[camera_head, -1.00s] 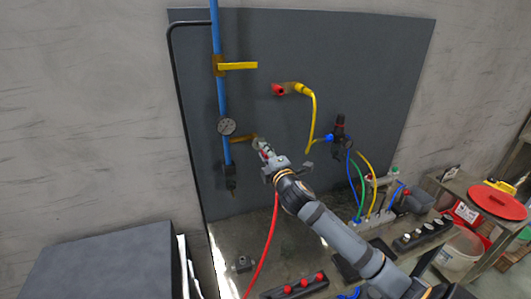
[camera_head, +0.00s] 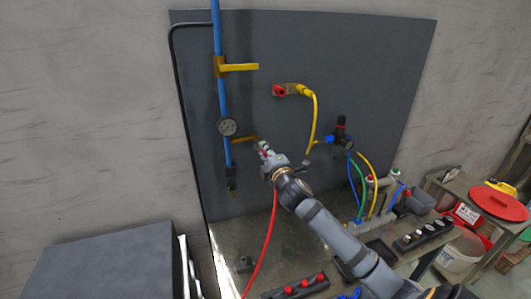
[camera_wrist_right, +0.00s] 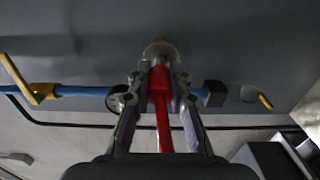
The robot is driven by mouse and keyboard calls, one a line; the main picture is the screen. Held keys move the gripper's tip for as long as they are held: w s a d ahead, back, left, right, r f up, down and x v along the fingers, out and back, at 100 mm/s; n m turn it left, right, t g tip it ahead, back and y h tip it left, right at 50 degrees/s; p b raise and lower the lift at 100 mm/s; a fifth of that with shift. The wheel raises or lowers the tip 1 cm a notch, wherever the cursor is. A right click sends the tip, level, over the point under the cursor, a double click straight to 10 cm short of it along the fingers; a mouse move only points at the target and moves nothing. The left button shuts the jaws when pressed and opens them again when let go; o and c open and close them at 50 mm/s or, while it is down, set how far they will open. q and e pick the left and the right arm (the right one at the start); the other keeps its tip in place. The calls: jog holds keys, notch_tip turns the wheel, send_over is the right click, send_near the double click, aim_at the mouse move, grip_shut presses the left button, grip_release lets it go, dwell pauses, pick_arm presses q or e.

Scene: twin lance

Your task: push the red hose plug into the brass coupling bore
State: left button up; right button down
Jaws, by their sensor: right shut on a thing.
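My right gripper (camera_head: 265,152) is shut on the red hose plug (camera_wrist_right: 159,80), in front of the dark panel. In the right wrist view its two fingers (camera_wrist_right: 159,88) stand on either side of the plug. The plug's red hose (camera_head: 264,245) hangs below the gripper in the head view. The brass coupling (camera_wrist_right: 160,50) shows just beyond the plug's front end, roughly in line with it. In the head view a brass-coloured stub (camera_head: 243,138) shows beside the fingertips. The bore is hidden, so I cannot tell whether the plug touches or enters it. My left gripper is not in view.
A blue pipe (camera_head: 221,90) with a gauge (camera_head: 228,127) and a yellow lever (camera_head: 240,67) runs down the panel (camera_head: 380,70) on the left. A yellow hose (camera_head: 315,110) hangs on the right. Below, the bench (camera_head: 228,235) carries a holder with red knobs (camera_head: 304,287).

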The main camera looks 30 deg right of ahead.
jog(key=shift+p+x, duration=0.3)
jog(key=shift+x, duration=0.85)
dwell(1.1)
jog(key=shift+w+r, duration=0.1)
jog(key=shift+w, duration=0.05)
dwell(0.7)
jog(key=shift+r, duration=0.25)
dwell(0.7)
jog(key=shift+f, duration=0.2)
jog(key=shift+v, duration=2)
jog(key=shift+f, duration=0.1)
jog(key=shift+s+a+f, duration=0.1)
jog(key=shift+s, duration=0.35)
